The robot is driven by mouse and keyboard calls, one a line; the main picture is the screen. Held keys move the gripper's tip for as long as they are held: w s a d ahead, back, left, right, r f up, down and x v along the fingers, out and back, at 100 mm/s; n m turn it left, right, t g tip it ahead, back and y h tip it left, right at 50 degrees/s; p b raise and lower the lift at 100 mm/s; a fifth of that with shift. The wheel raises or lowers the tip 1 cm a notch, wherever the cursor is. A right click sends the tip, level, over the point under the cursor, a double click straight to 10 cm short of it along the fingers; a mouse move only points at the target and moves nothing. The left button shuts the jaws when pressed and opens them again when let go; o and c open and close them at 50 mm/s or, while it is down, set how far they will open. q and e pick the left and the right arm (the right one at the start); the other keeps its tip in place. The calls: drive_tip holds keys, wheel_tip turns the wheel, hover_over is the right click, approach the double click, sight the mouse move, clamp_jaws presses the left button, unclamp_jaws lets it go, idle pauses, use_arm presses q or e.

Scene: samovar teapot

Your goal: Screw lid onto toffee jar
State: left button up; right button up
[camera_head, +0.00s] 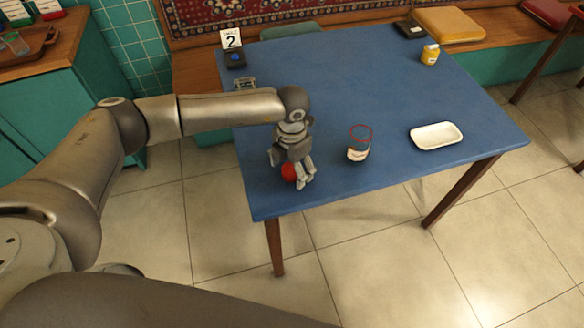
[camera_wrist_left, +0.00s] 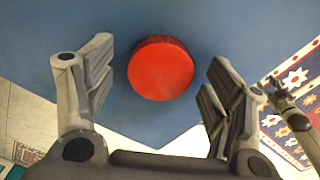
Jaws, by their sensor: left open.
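The red round lid (camera_head: 288,174) lies on the blue table near its front left corner. My left gripper (camera_head: 294,168) points down over the lid and is open. In the left wrist view the lid (camera_wrist_left: 161,68) shows between the two spread fingers, with a visible gap on each side. The toffee jar (camera_head: 358,151), glass with a pale label and a red ring at its rim, stands upright to the right of the gripper, apart from it. The jar does not show in the left wrist view.
The blue table (camera_head: 330,80) is mostly bare. A white tray (camera_head: 436,136) lies right of the jar. A yellow jar (camera_head: 430,55) and a dark box (camera_head: 409,29) stand at the far right. A number 2 sign (camera_head: 231,39) and small dark items stand at the far left.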

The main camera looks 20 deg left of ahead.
sight(292, 169)
use_arm(q)
drive_tip(key=c, duration=0.9)
drive_tip(key=shift+r, duration=0.45)
wheel_tip(292, 169, up, 2)
drive_tip(key=shift+d+r+b, duration=0.1)
drive_tip(key=shift+r+b, duration=0.1)
drive_tip(key=shift+b, duration=0.4)
drive_tip(key=s+d+r+b, duration=0.1)
drive_tip(key=d+r, duration=0.2)
drive_tip(key=d, duration=0.1)
drive_tip(key=s+d+r, duration=0.2)
drive_tip(key=d+r, duration=0.1)
drive_tip(key=d, duration=0.1)
drive_tip(key=s+d+r+b, duration=0.1)
drive_tip(key=s+d+r, duration=0.1)
drive_tip(key=d+r, duration=0.1)
drive_tip(key=shift+s+d+r+b, duration=0.1)
drive_tip(key=shift+d+r+b, duration=0.1)
drive_tip(key=shift+d, duration=0.25)
drive_tip(key=shift+s+d+r+b, duration=0.1)
drive_tip(key=shift+d+r, duration=0.1)
drive_tip(key=shift+d, duration=0.25)
